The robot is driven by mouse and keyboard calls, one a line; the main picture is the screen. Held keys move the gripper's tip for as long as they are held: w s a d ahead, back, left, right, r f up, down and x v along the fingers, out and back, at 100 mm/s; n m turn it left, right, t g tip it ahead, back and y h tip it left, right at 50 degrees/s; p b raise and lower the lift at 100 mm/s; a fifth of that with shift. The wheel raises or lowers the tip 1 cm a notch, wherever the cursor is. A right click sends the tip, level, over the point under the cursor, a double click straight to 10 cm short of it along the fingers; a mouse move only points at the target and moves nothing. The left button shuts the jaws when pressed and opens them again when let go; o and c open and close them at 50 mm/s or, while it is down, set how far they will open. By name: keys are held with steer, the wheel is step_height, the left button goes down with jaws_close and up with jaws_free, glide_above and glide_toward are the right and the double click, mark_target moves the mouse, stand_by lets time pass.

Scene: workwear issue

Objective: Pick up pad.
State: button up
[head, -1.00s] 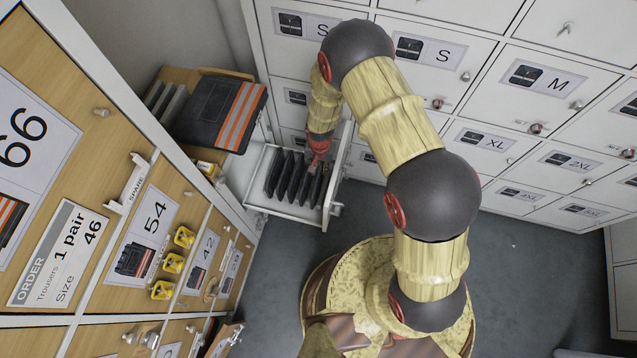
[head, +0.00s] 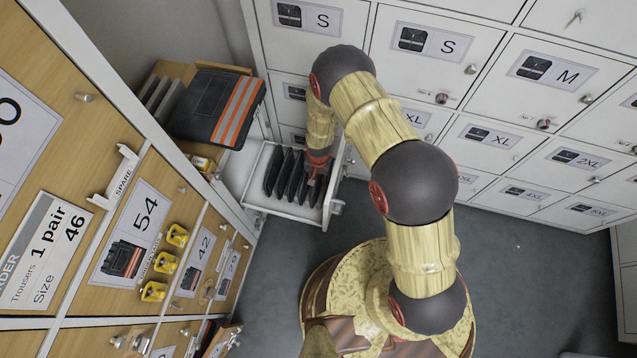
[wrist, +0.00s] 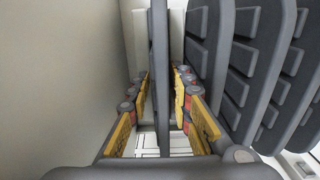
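Several dark grey knee pads (head: 285,172) stand upright in a row in the open white drawer (head: 285,210). My gripper (head: 317,178) reaches down into the drawer at the right end of this row. In the wrist view, my gripper (wrist: 160,92) is open, with one yellow-padded finger on each side of a single pad (wrist: 160,50) seen edge-on. Narrow gaps show between the fingers and this pad. The other pads (wrist: 240,60) stand to the right, with their ribbed faces showing. The lower part of the straddled pad is partly hidden.
A plain drawer wall (wrist: 65,70) stands close on the left in the wrist view. White lockers (head: 490,60) rise behind, and a wooden cabinet (head: 60,110) stands left. Folded dark trousers with orange stripes (head: 215,108) lie behind the drawer. Grey floor is clear at right.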

steer(key=shift+f, duration=0.25)
steer(key=shift+c, duration=1.2)
jaws_close()
steer(key=shift+r, duration=0.15)
